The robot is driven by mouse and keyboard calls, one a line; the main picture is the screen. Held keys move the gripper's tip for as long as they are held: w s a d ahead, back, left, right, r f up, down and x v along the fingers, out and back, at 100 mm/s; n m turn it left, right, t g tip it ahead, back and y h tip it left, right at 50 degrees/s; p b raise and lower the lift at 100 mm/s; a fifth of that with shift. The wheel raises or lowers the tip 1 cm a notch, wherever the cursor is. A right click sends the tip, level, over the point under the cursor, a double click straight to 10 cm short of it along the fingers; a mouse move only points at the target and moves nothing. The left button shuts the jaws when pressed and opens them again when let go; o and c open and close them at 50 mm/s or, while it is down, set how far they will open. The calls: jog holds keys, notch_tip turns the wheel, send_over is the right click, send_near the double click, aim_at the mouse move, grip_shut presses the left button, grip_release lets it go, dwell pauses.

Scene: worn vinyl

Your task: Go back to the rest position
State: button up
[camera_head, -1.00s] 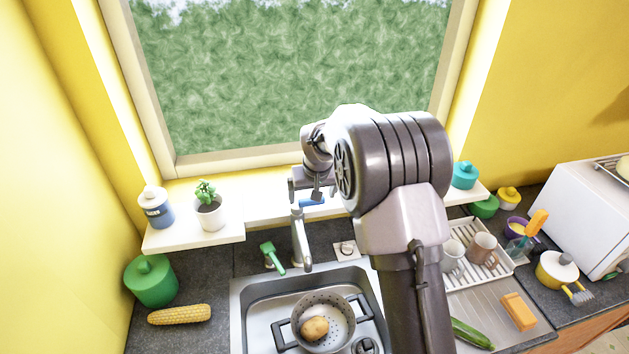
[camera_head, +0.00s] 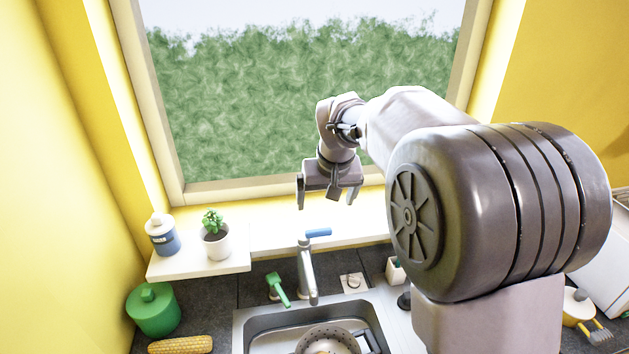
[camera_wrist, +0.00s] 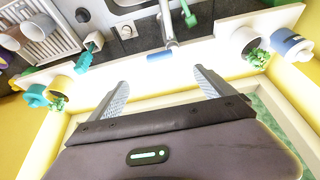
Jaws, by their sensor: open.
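My gripper (camera_head: 326,200) is raised in front of the window, above the sill and the tap. Its two fingers are spread apart with nothing between them. In the wrist view the open fingers of my gripper (camera_wrist: 160,85) point toward the white sill (camera_wrist: 225,52), and the gap between them is empty. My large arm joint covers the right part of the head view, hiding the drying rack and much of the right counter.
The tap (camera_head: 307,270) with a blue lever stands behind the sink (camera_head: 250,335). A colander (camera_head: 328,338) sits in the sink. On the sill are a potted plant (camera_head: 215,240) and a blue-white bottle (camera_head: 162,235). A green pot (camera_head: 153,308) and corn (camera_head: 180,345) lie left.

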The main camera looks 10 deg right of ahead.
jog(key=s+a+f+m+b, duration=0.1)
jog(key=s+f+b, duration=0.6)
jog(key=s, duration=0.4)
jog(key=s+a+f+m+y+b, duration=0.1)
jog(key=s+f+b, duration=0.6)
jog(key=s, duration=0.4)
jog(key=s+a+f+m+t+y+b, duration=0.1)
jog(key=s+f+m+b, duration=0.1)
jog(key=s+f+b, duration=0.6)
jog(key=s, duration=0.3)
jog(key=shift+a+b, duration=0.35)
jog(key=shift+f, duration=0.1)
